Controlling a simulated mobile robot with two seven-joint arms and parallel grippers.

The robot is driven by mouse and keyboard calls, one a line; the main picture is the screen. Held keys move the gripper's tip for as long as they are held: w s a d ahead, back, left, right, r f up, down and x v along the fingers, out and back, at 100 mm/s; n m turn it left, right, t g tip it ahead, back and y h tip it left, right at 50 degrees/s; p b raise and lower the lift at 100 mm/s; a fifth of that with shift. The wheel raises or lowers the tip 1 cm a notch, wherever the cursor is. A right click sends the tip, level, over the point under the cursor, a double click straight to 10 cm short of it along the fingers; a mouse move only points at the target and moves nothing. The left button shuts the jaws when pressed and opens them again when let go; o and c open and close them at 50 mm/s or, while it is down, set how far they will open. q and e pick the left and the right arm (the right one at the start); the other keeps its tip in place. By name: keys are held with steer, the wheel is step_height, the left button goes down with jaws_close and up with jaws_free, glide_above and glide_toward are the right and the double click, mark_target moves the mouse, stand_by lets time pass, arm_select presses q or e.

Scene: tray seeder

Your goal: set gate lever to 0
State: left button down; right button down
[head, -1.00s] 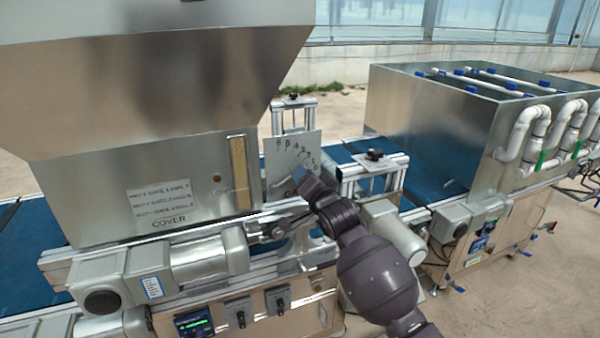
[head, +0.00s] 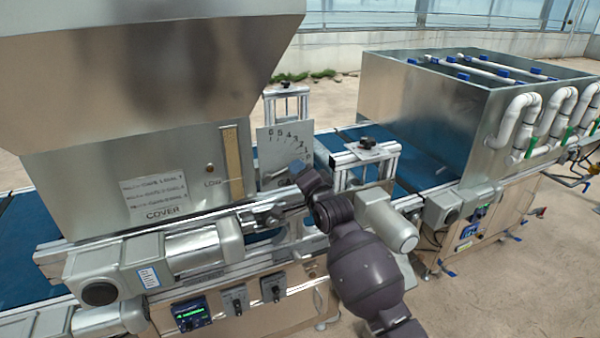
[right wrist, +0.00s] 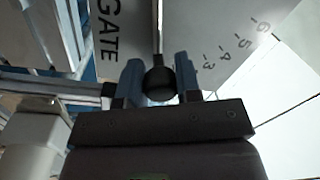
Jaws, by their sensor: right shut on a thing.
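The gate scale plate (head: 270,158) is a pale upright sheet with an arc of numbers; 6 down to about 1 show in the head view. My right gripper (head: 299,168) is at the plate's lower right and covers the low end of the arc. In the right wrist view its two blue fingers (right wrist: 160,84) are shut around the black ball knob (right wrist: 160,82) of the gate lever (right wrist: 158,35), a thin rod. The word GATE and the marks 3 to 6 show on the plate (right wrist: 200,30) there. The exact mark at the lever is hidden. My left gripper is not in view.
A large metal hopper (head: 100,130) with a COVER label stands left of the plate. A clamp frame with a black knob (head: 367,143) stands close right of my gripper. Grey motors (head: 386,222) and a rail lie below. A blue belt (head: 425,170) runs behind.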

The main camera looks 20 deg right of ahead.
steer(key=c, duration=0.8)
jaws_free()
steer(key=shift+f, duration=0.1)
steer(key=s, duration=0.7)
steer(key=s+d, duration=0.1)
steer(key=s, duration=0.2)
steer(key=shift+s+f+b, duration=0.3)
steer(key=shift+s, duration=0.1)
